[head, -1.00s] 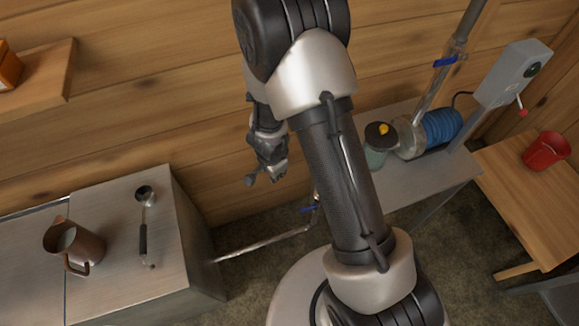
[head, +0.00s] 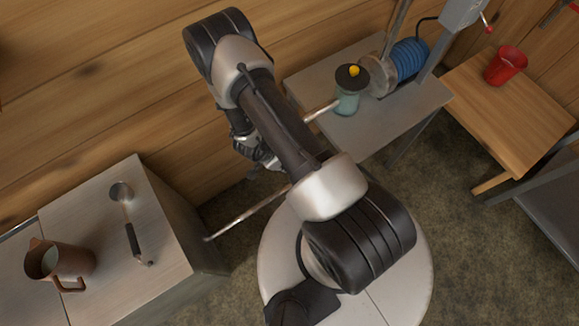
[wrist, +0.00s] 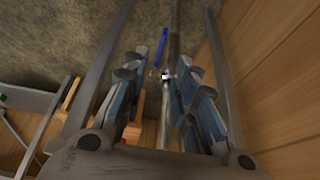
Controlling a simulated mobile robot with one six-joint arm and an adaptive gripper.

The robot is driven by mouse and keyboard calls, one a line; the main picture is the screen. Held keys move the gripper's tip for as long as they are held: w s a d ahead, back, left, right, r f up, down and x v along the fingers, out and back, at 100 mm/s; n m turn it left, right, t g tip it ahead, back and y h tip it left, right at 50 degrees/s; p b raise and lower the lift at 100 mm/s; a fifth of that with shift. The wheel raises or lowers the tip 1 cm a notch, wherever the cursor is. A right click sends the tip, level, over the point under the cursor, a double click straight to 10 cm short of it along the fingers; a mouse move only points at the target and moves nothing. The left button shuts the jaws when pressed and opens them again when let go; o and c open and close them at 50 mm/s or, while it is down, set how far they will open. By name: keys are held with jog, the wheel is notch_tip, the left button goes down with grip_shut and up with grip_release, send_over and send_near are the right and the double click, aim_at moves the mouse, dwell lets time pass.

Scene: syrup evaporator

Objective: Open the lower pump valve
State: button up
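The lower valve shows as a blue lever (wrist: 161,46) on a metal pipe (wrist: 174,40) in the wrist view. The lever lies ahead of my gripper, in the gap between its fingers as seen from the wrist. My gripper (wrist: 170,85) is open, fingers apart on both sides of the pipe line, with nothing visibly held. Whether a finger touches the lever or pipe I cannot tell. In the head view my gripper (head: 262,163) hangs low near the wooden wall, above the pipe (head: 248,214). There my arm hides the lever.
A steel counter (head: 165,240) with a copper jug (head: 58,264) and a ladle (head: 130,230) stands left. A grey bench (head: 400,110) holds a green jar (head: 347,100) and a blue-ribbed pump motor (head: 409,62). A red bucket (head: 506,65) stands on a wooden table (head: 510,110).

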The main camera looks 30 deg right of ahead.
jog(key=b+x, duration=0.2)
jog(key=x, duration=0.6)
grip_shut()
dwell(0.6)
